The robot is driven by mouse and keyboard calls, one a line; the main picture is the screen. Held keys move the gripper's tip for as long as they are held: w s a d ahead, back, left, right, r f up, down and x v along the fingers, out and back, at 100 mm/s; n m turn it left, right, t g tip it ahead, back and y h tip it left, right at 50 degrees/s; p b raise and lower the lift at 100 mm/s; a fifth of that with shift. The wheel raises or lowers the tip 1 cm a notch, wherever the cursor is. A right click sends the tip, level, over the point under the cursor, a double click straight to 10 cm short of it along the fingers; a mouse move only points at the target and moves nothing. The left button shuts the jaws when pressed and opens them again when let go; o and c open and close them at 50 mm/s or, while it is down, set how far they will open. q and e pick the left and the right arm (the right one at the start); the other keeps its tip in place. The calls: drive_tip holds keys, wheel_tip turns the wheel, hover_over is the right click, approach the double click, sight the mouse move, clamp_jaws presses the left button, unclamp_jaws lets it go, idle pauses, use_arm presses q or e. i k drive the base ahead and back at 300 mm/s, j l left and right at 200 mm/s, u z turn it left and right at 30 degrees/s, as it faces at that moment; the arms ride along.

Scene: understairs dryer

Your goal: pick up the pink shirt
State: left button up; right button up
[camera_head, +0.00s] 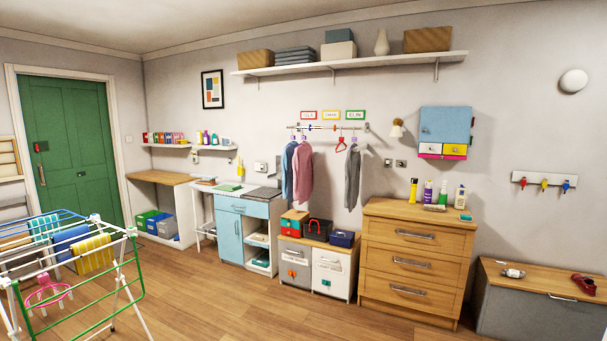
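A pink shirt (303,175) hangs from the short wall rail (330,128) in the middle of the view. It hangs upright between a blue-grey garment (288,172) on its left, which it touches or overlaps, and a dark grey garment (353,178) farther right. A red empty hanger (341,145) hangs between the pink shirt and the dark grey one. Neither of my grippers shows in this view.
A drying rack (75,290) stands at the front left. Low storage boxes (330,275) stand below the garments, beside a wooden drawer chest (415,260) and a blue cabinet (231,232). A bench (540,310) is at right. The wooden floor in the middle is clear.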

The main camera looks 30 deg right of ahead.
sight(302, 159)
drive_tip(key=z, duration=1.3)
drive_tip(key=i, duration=2.75)
